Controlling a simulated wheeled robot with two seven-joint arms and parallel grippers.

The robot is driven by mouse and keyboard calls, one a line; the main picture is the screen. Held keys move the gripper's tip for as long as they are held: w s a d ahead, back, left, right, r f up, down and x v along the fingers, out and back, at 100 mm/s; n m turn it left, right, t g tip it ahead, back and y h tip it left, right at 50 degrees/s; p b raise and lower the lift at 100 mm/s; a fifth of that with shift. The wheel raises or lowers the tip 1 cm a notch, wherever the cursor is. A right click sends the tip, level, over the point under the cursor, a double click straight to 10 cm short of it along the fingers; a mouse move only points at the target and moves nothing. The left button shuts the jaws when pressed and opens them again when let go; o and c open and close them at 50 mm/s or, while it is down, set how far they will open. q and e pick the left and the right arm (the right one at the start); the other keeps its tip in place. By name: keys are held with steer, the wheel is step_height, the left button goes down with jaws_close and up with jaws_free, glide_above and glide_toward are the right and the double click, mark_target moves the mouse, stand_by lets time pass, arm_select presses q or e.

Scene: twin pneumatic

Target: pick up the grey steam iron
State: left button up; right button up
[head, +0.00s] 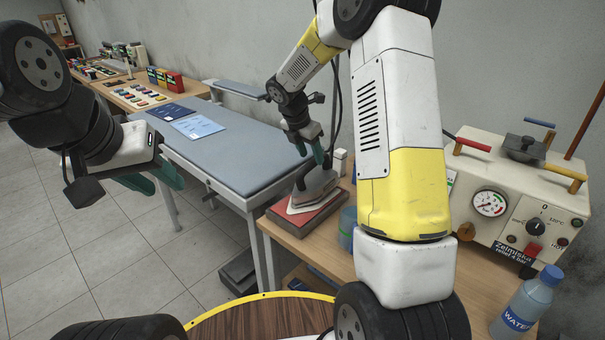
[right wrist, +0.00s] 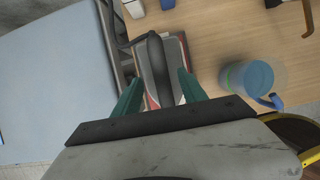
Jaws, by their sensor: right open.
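The grey steam iron (head: 318,183) sits on a red rest (head: 309,217) on the wooden bench, beside the padded ironing board. Its dark handle is partly hidden by my right gripper in the head view. My right gripper (head: 313,156) is open just above the iron. In the right wrist view, the iron (right wrist: 158,72) lies between the two teal fingers of this gripper (right wrist: 160,78), with a gap visible on each side. My left gripper (head: 165,180) is at the left over the floor, away from the iron, with its teal fingers apart and empty.
A translucent blue cup (head: 347,228) stands close right of the iron. The steam generator (head: 510,195) and a water bottle (head: 527,302) stand further right. A dark cable hangs behind the iron.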

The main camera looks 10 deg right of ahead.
mark_target(314, 161)
steer(key=x, duration=0.4)
steer(key=shift+f, duration=0.15)
jaws_close()
stand_by(1.1)
steer(key=shift+r, duration=0.25)
